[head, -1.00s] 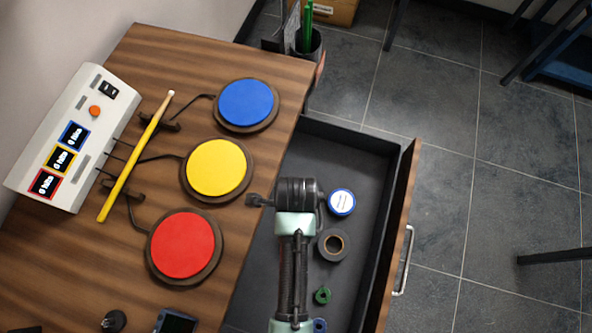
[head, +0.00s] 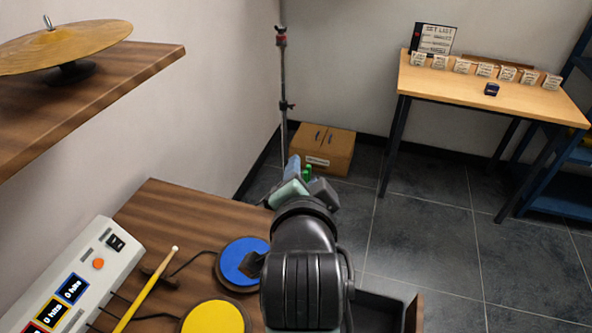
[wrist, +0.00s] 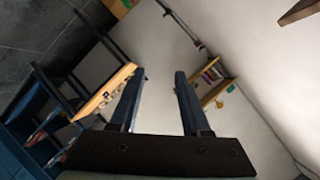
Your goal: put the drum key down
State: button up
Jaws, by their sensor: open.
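I cannot make out a drum key in any view. In the wrist view my gripper (wrist: 161,74) is open, with its two dark fingers apart and nothing between them. Behind the gap there is only pale wall. In the head view my arm stands up in front of the camera and hides much of the gripper, above the right edge of the wooden desk (head: 165,205).
A drum pad box (head: 95,270), yellow drumstick (head: 147,288), blue pad (head: 232,262) and yellow pad (head: 212,318) are on the desk. The open drawer (head: 414,312) is mostly hidden. A far table (head: 440,82) holds several cards and a small dark box (head: 491,89). A cardboard box (head: 325,152) stands on the floor.

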notch_tip(320, 180, up, 19)
jog(key=s+n+t, duration=0.1)
jog(key=n+t, duration=0.4)
jog(key=t, duration=0.1)
jog(key=s+r+n+t, duration=0.2)
jog(key=s+r, duration=0.4)
jog(key=r, duration=0.3)
jog(key=s+a+r+n+t, duration=0.1)
jog(key=s+r+n+t, duration=0.2)
jog(key=r, duration=0.6)
jog(key=s+t, duration=0.2)
jog(key=shift+s+n+t, duration=0.3)
jog(key=shift+s, duration=0.05)
jog(key=shift+a, duration=0.1)
